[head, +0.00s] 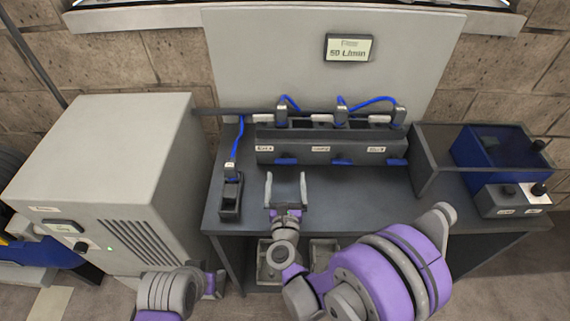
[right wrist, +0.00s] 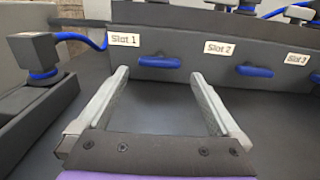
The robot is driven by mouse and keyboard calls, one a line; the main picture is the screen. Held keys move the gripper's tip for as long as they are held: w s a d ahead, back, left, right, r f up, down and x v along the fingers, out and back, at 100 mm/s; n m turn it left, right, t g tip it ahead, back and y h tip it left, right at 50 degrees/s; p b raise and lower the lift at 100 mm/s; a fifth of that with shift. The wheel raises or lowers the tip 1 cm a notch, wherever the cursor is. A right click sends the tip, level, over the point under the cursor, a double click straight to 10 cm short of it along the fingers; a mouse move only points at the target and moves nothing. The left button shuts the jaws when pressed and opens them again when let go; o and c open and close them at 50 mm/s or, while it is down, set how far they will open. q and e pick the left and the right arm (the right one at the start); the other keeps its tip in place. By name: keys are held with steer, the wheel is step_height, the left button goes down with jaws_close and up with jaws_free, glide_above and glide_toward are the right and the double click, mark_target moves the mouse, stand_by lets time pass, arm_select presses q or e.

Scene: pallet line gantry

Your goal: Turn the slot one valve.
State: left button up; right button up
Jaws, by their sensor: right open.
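The slot one valve is a blue horizontal handle (head: 286,161) on the front of the dark manifold block (head: 330,142), at its left end. In the right wrist view the same blue handle (right wrist: 158,62) sits just right of the "Slot 1" label (right wrist: 123,40). My right gripper (head: 286,180) is open and empty in front of this handle. In the right wrist view its fingers (right wrist: 159,82) are spread, with the handle beyond the gap and apart from them.
Similar blue handles sit at slot 2 (right wrist: 254,71) and slot 3. A dark holder (head: 230,197) with a blue hose stands left on the bench. A grey cabinet (head: 100,150) is further left. A blue bin (head: 495,147) and control box (head: 512,199) are right.

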mark_target(286, 164)
steer(key=w, duration=0.5)
steer(key=shift+w+p, duration=0.2)
steer(key=shift+p, duration=0.1)
steer(key=c, duration=1.2)
steer(key=shift+o, duration=0.2)
